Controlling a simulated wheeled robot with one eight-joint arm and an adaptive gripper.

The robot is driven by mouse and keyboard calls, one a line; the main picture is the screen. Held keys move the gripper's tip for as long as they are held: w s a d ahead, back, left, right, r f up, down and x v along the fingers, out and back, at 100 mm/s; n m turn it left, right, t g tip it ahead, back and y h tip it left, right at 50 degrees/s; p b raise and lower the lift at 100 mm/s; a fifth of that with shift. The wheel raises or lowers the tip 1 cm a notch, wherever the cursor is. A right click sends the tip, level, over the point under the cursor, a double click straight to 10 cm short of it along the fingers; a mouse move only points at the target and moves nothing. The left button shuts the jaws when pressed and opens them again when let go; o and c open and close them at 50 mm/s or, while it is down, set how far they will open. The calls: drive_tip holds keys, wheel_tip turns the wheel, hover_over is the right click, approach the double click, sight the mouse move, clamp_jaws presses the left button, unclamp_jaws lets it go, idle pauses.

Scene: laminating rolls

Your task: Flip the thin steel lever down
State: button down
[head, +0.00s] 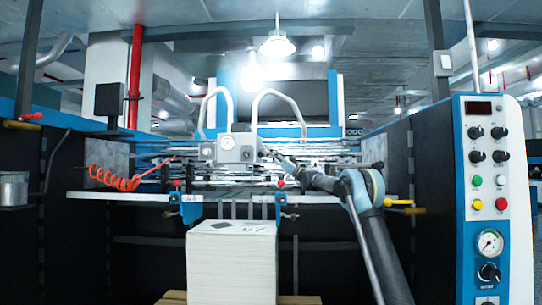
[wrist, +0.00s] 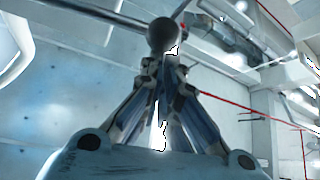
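In the wrist view, a thin steel rod (wrist: 95,12) runs from the upper left to a dark round knob (wrist: 162,36); this looks like the steel lever. My gripper (wrist: 165,66) points up at the knob, its two fingers drawn together and apparently shut. The fingertips are just below the knob in the picture; I cannot tell whether they touch it. In the head view, my gripper (head: 276,157) is beside the right side of a grey box with a gauge (head: 238,148). The lever is too small to make out there.
Two pale curved hoses (head: 280,95) rise above the box. Steel bars and a table edge (head: 130,196) run across the machine. A paper stack (head: 232,262) stands below. A control panel (head: 490,180) stands at the right, and a coiled orange hose (head: 112,180) hangs at the left.

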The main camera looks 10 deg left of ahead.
drive_tip(key=shift+f, duration=0.2)
drive_tip(key=w+d, duration=0.2)
drive_tip(key=d, duration=0.4)
drive_tip(key=w+d+f, duration=0.1)
drive_tip(key=w+d, duration=0.2)
drive_tip(key=d, duration=0.4)
drive_tip(key=shift+d+f, duration=0.25)
drive_tip(key=shift+d, duration=0.05)
